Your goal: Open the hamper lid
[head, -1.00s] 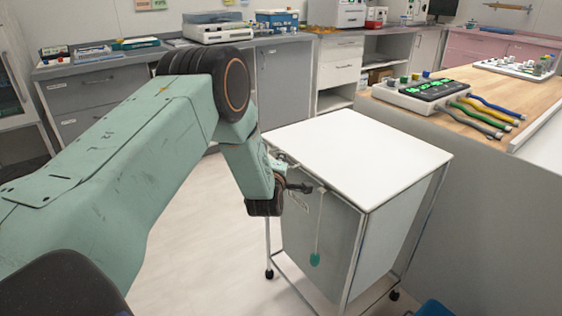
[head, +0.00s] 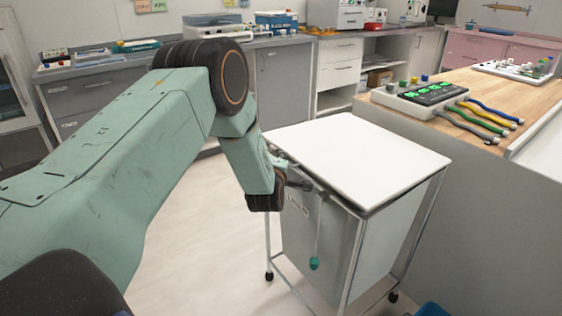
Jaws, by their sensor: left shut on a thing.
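The hamper has a flat white lid (head: 355,155) on a metal-framed body with a grey bag (head: 330,235). The lid lies roughly level over the top, and I cannot tell whether its front edge is slightly raised. My left gripper (head: 302,186) is at the lid's front left edge, shut on the lid there; its fingers partly hide the contact. A thin pale cord with a teal end (head: 314,263) hangs down the front just right of the fingers. My right gripper is not in view.
A wooden-topped counter (head: 540,95) with a device with green displays (head: 430,92) and coloured cables stands close on the hamper's right. Grey cabinets (head: 285,85) line the back. The floor (head: 205,240) left of the hamper is clear.

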